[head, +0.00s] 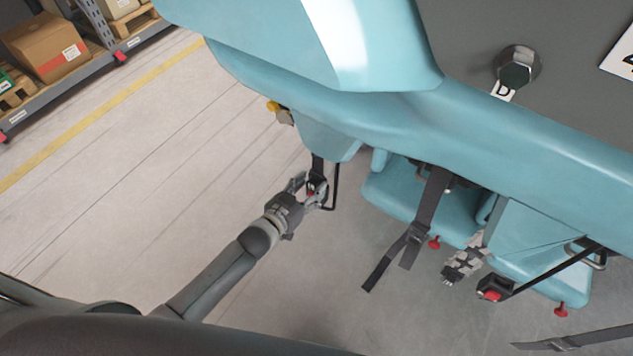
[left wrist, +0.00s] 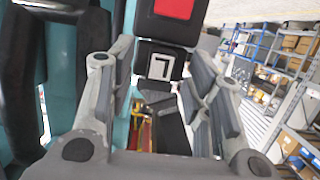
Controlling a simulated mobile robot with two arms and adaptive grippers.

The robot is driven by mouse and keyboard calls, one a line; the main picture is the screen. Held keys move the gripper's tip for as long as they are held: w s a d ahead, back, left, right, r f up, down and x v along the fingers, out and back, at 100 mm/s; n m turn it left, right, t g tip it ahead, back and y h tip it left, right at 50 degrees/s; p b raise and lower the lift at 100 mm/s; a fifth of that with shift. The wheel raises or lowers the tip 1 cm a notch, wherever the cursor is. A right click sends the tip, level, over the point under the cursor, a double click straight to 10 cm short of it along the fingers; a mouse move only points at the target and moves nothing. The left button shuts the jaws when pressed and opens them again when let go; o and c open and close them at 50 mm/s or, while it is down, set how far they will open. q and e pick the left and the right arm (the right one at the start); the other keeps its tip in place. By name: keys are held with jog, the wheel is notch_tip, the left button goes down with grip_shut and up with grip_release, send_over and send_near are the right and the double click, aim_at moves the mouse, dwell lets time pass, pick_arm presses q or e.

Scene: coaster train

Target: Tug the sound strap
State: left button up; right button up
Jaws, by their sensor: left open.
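In the head view, my left gripper (head: 311,191) is open at a dark strap with a red-button buckle below the left end of the teal seat row. In the left wrist view, the black buckle (left wrist: 174,27) with its red button and a white-marked lower part lies between and beyond the spread fingers (left wrist: 155,95). I cannot tell whether they touch it. Farther right, a dark grey strap (head: 428,205) hangs with two loose ends. Beside it is a patchy black-and-pale strap (head: 466,260) with a ragged end. Another black strap ends in a red-button buckle (head: 492,290). My right gripper is out of view.
The teal coaster car (head: 350,115) fills the upper middle and right. Red knobs (head: 434,242) stick out near the hanging straps. A shelf with boxes (head: 45,45) stands at upper left. The floor (head: 130,170) on the left is clear.

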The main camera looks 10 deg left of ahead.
pick_arm(q)
jog(key=v, duration=1.2)
jog(key=s+a+f+g+y, duration=0.15)
jog(key=s+f, duration=0.25)
jog(key=f, duration=0.4)
jog(key=s+a+f+n+g+y+p, duration=0.1)
jog(key=s+a+f+g, duration=0.15)
jog(key=f, duration=0.55)
jog(key=s+a+f+g+y, duration=0.1)
jog(key=s+a+f+g, duration=0.1)
jog(key=s+f, duration=0.35)
jog(key=s+f+g+y, duration=0.1)
jog(key=s+f+g, duration=0.2)
jog(key=s+f, duration=0.4)
jog(key=s+f+g+p, duration=0.1)
jog(key=s+f+g, duration=0.3)
jog(key=s, duration=1.2)
notch_tip(320, 180, down, 4)
jog(key=shift+s+f+n+y, duration=0.1)
jog(key=shift+s+n+y, duration=0.15)
jog(key=shift+n+y, duration=0.1)
jog(key=shift+d, duration=0.1)
